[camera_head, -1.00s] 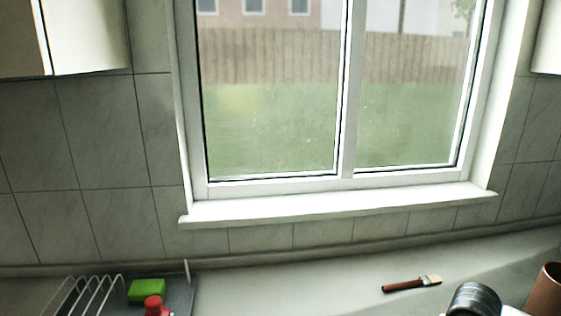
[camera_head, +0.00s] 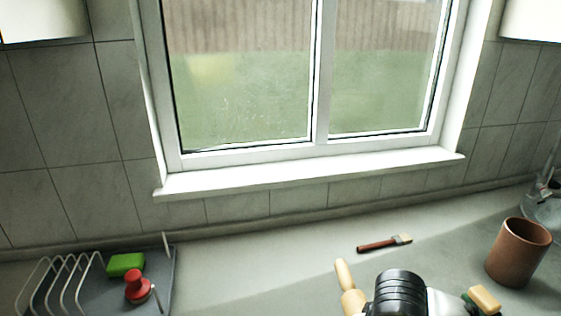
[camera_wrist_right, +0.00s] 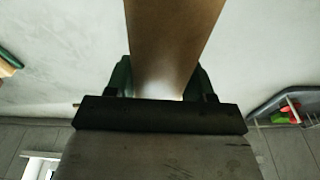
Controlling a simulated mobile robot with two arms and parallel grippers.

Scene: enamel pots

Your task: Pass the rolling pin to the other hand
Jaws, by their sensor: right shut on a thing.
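The rolling pin (camera_head: 351,299) is pale wood. In the head view one handle and part of its body show at the bottom, just left of my right wrist; the rest is hidden. In the right wrist view its wide brown body (camera_wrist_right: 173,42) runs between the fingers of my right gripper (camera_wrist_right: 163,78), which is shut on it. My left gripper is in neither view.
A dish rack (camera_head: 169,285) with a green sponge (camera_head: 126,265) and a red-topped thing (camera_head: 138,287) stands at left. A brush (camera_head: 384,243) lies behind the pin. A brown pot (camera_head: 518,252) and a wood-and-green thing (camera_head: 484,299) are at right. The counter between rack and pin is clear.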

